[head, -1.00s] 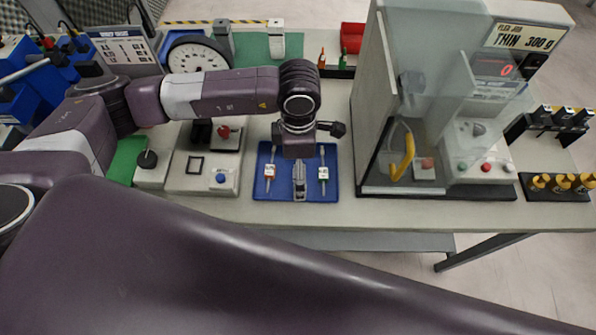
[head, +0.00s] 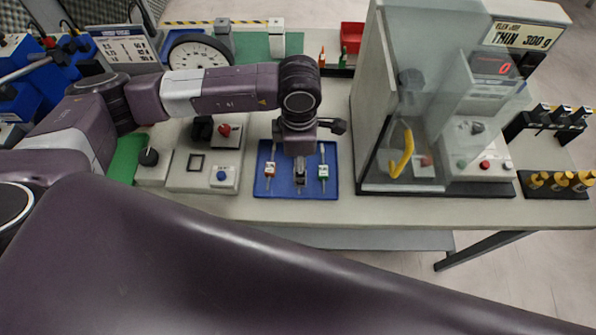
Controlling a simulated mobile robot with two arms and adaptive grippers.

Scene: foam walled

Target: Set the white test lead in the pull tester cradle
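The blue tray (head: 262,185) lies on the bench and holds test leads side by side. A lead with a red-and-white tag (head: 269,170) is at its left, and one with a green-and-white tag (head: 323,171) at its right. My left gripper (head: 299,180) points down over the middle of the tray, between these leads. A thin pale piece (head: 299,190) shows just below the fingertips, perhaps the white test lead; the gripper hides most of it. I cannot tell whether the fingers are closed on it. My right gripper is not in view. I cannot make out the cradle for sure.
A clear-walled machine (head: 425,130) with a yellow handle stands right of the tray. A control box (head: 205,178) with a blue button is to the left. A round dial (head: 198,53) and posts (head: 276,38) on a green mat are behind my arm. Bench right of the tray is narrow.

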